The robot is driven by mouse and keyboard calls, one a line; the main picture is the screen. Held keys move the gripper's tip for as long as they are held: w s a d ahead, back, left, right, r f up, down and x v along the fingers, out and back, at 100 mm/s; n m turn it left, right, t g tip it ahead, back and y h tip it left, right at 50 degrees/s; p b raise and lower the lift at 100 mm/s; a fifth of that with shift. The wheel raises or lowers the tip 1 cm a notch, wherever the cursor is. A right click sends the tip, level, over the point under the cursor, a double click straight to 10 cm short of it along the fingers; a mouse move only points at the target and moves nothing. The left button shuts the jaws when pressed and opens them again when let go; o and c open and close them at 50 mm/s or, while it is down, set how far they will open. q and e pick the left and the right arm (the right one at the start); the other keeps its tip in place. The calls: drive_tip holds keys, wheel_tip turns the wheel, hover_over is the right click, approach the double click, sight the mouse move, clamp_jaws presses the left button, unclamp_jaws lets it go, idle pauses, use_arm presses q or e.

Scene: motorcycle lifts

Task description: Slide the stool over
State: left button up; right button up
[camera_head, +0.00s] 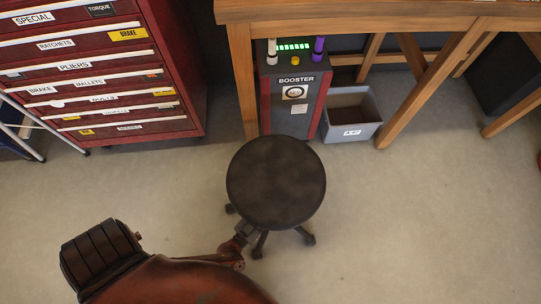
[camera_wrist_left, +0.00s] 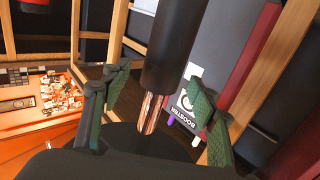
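The stool has a round black seat (camera_head: 276,182) and stands on the floor in the middle of the head view. Parts of its castored base show below the seat. My left gripper (camera_head: 243,231) is low at the near left edge of the seat, with its fingertips hidden there. In the left wrist view, which is turned over, my left gripper's green-padded fingers (camera_wrist_left: 164,100) are spread on either side of the stool's dark post and shiny rod (camera_wrist_left: 150,110), beneath the seat. A gap shows beside the rod. My right gripper is in neither view.
A red tool cabinet (camera_head: 95,73) stands at the back left. A wooden bench (camera_head: 370,12) runs along the back right. The booster unit (camera_head: 293,93) and a grey bin (camera_head: 352,113) stand under it, just behind the stool. The floor right of the stool is clear.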

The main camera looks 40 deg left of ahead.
use_arm(q)
drive_tip(key=s, duration=0.7)
drive_tip(key=shift+s+d, duration=0.2)
drive_tip(key=shift+d, duration=0.15)
idle(0.5)
